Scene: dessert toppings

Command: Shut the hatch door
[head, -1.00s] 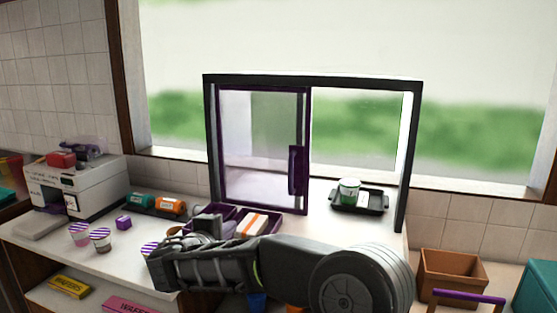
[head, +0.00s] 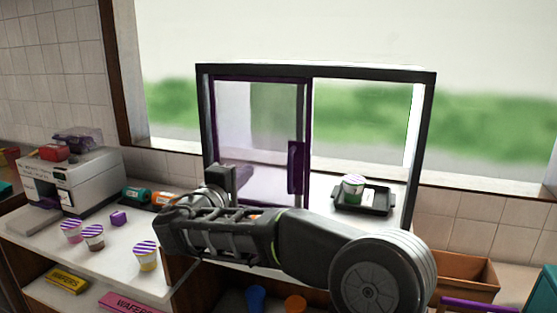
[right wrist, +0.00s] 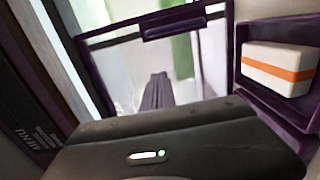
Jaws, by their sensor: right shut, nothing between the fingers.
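The hatch door (head: 262,150) is a clear sliding panel with a purple frame, standing in the left half of the dark hatch frame (head: 330,72). Its purple handle (head: 295,168) is on its right edge. The right half of the hatch stands open. My right gripper (head: 228,180) is shut and empty, in front of the door's lower left part, left of the handle. In the right wrist view its closed fingers (right wrist: 156,92) point at the panel, and the handle (right wrist: 175,20) shows beyond them. I cannot tell whether the fingers touch the panel. My left gripper is not in view.
A black tray (head: 378,210) with a green-and-white cup (head: 353,188) stands in the opening's right side. A purple bin (right wrist: 288,102) holding a white box with an orange band (right wrist: 280,66) is beside the gripper. Striped-lid cups (head: 146,255) stand on the left counter.

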